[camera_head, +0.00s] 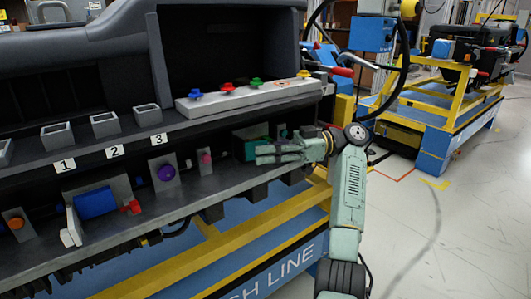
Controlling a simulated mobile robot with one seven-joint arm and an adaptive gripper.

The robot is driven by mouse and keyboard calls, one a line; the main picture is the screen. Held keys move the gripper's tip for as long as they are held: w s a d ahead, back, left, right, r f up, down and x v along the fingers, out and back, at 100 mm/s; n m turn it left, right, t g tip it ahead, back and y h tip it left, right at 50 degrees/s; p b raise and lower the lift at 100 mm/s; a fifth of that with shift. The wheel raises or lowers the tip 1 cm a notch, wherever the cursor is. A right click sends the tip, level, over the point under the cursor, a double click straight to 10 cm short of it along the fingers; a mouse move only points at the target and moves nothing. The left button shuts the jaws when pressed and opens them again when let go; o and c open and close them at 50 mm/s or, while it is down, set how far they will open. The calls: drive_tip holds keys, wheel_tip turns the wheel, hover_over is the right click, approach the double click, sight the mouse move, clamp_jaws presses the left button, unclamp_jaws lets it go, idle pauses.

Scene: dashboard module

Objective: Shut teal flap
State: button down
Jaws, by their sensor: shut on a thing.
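The teal flap (249,149) is on the lower ledge of the dashboard module, right of the pink knob. My gripper (262,155) reaches in from the right, with its fingers at the flap. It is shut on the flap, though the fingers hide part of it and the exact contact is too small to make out. How far open the flap stands is hard to tell from this view.
A purple knob (166,173), a pink knob (206,158) and a blue cylinder (95,203) with a red handle sit left along the lower ledge. Coloured knobs stand on a white block (248,94) above. Open floor (450,220) lies to the right.

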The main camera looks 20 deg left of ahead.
drive_tip(key=shift+s+a+f, duration=0.1)
drive_tip(key=shift+s+f, duration=0.05)
drive_tip(key=c, duration=1.5)
unclamp_jaws()
drive_tip(key=shift+c, duration=0.2)
drive_tip(key=shift+o, duration=0.3)
drive_tip(key=shift+c, duration=0.4)
